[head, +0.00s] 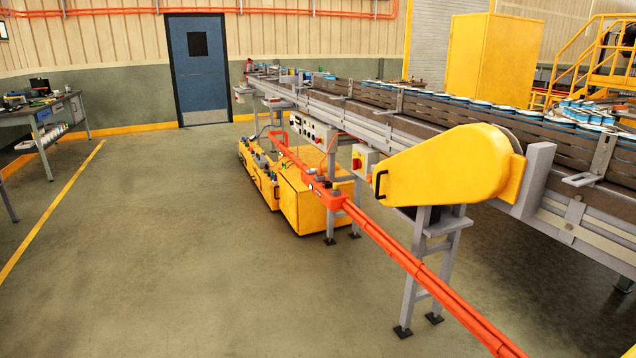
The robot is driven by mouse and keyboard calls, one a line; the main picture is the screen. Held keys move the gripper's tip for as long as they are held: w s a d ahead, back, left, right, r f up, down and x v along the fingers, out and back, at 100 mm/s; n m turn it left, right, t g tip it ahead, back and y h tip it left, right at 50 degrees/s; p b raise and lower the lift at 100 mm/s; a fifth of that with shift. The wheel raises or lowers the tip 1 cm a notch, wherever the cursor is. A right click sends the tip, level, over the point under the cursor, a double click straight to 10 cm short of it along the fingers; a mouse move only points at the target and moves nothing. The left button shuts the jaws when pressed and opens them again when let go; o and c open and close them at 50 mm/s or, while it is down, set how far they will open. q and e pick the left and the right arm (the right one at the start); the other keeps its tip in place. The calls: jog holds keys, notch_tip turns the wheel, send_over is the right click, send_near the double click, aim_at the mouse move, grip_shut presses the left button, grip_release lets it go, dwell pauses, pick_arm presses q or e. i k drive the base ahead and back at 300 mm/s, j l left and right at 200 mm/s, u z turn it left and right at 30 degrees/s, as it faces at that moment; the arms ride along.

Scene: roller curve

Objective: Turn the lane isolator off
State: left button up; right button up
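A small yellow and pale grey switch box with a red part on its front (358,163) is mounted under the conveyor's near side, just left of the big yellow rounded guard. It looks like the lane isolator, but it is too small to read its handle position. A pale control panel with several buttons (312,130) sits farther back along the same conveyor side. Neither of my grippers is in view.
The conveyor (430,110) carries many cans and runs from back left to right. The yellow guard (450,170) juts out on a grey leg. Orange pipes (420,270) cross low in front. A yellow cart (310,195) stands beneath. Floor at left is clear; a workbench (45,115) stands far left.

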aim_at(356, 162)
jog(key=i+z, duration=0.3)
jog(key=i, duration=1.35)
jog(key=i+z, duration=0.15)
jog(key=z, duration=0.25)
jog(key=i+j+z, duration=0.15)
jog(key=z, duration=0.2)
